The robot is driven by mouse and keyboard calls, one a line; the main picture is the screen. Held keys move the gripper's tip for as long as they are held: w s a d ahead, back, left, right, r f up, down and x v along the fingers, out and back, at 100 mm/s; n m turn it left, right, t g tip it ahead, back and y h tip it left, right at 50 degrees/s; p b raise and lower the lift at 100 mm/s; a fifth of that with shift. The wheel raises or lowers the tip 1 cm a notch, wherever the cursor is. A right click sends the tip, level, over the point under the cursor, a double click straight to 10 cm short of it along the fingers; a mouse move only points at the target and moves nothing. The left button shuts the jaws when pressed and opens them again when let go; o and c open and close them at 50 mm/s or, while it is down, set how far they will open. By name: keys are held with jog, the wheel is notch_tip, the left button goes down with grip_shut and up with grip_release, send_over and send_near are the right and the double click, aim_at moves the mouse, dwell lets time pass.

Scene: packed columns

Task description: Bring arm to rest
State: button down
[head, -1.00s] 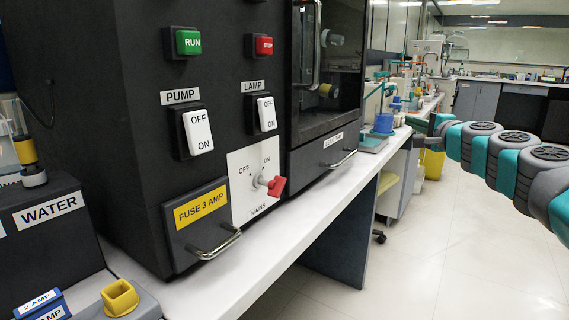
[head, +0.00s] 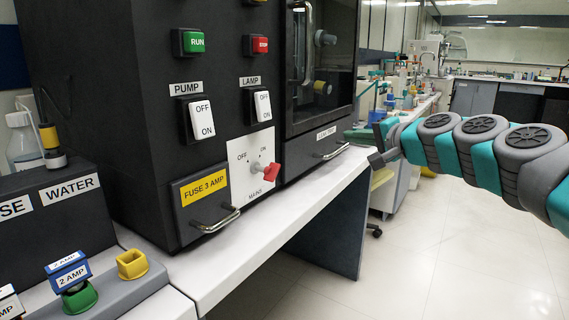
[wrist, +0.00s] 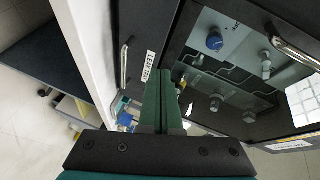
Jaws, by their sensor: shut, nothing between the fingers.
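My gripper (head: 376,158) is at the end of my grey and teal arm, which reaches in from the right edge of the head view. It hangs in front of the bench, to the right of the black machine, and is empty. In the wrist view the two dark green fingers (wrist: 165,100) are pressed together with nothing between them. Ahead of them is the machine's glass-fronted cabinet (wrist: 235,70), with a labelled drawer (wrist: 133,65) beside it.
The black machine (head: 110,120) stands on the white bench (head: 240,262). Its fuse drawer handle (head: 215,222) and red mains knob (head: 268,171) stick out. A yellow socket (head: 132,264) and 2 AMP fuse (head: 68,270) are at lower left. The floor (head: 430,250) is clear.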

jog(key=s+a+f+n+g+h, duration=0.1)
jog(key=s+a+f+n+g, duration=0.3)
jog(key=s+a+f, duration=0.35)
jog(key=s+a+f+n+g, duration=0.3)
jog(key=s+a+f+g, duration=0.15)
jog(key=s+f, duration=0.55)
jog(key=s+d+f+g+h, duration=0.2)
jog(key=s+f, duration=0.3)
jog(key=s, duration=0.4)
jog(key=s+d+f+n+g+h+b, duration=0.1)
jog(key=s+d+f, duration=0.4)
jog(key=s, duration=0.5)
jog(key=s+d+f+n+g+h, duration=0.1)
jog(key=s+d+f+g+h, duration=0.2)
jog(key=s+f, duration=0.4)
jog(key=s+d+g, duration=0.1)
jog(key=s, duration=0.1)
jog(key=shift+s+h, duration=0.35)
jog(key=shift+h, duration=0.05)
